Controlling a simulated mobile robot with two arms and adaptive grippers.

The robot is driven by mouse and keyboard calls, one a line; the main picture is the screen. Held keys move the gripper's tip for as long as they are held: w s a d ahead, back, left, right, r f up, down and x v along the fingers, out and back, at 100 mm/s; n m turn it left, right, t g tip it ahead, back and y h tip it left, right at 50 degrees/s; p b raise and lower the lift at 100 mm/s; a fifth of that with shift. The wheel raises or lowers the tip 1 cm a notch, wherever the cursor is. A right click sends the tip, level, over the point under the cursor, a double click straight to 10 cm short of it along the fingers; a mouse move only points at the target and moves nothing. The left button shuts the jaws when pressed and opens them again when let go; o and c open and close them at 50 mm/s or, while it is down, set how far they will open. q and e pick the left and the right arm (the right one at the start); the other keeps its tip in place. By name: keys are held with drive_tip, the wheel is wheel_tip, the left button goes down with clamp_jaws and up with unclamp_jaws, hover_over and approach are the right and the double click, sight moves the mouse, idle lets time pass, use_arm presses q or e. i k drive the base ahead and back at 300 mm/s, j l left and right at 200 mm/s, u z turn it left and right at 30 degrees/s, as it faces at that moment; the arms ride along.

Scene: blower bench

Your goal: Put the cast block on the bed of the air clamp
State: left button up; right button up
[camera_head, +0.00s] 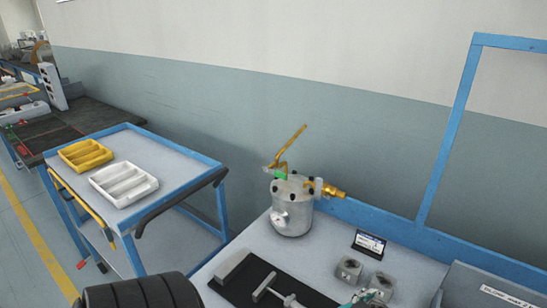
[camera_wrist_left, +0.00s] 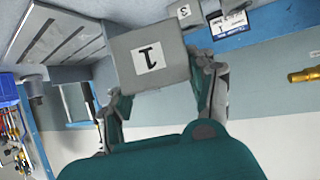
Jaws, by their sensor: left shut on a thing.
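A grey cast block (camera_wrist_left: 150,58) with a white label marked with a 1 fills the middle of the left wrist view. My left gripper (camera_wrist_left: 160,90) is shut on it, a finger at each side. In the head view only a bit of my left gripper (camera_head: 370,297) shows at the bottom edge, next to a grey block (camera_head: 381,284). I cannot tell whether the held block touches the bench. A grey slotted plate (camera_wrist_left: 60,42), possibly the air clamp's bed, is at upper left in the wrist view. My right gripper is not in view.
Another grey block (camera_head: 349,269) stands near a small sign (camera_head: 369,243). A metal pot (camera_head: 291,208) with brass fittings and a gauge stands left of it. A black mat (camera_head: 238,290) holds grey metal parts. A side table (camera_head: 172,163) carries yellow and white trays.

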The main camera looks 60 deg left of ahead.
sight(251, 280)
drive_tip(key=k+j+z, duration=0.3)
drive_tip(key=j, duration=0.15)
drive_tip(key=k+j+z, duration=0.15)
drive_tip(key=j+z, duration=0.2)
drive_tip(key=k+j+z, duration=0.45)
drive_tip(key=k+j, duration=1.1)
drive_tip(key=k, duration=0.1)
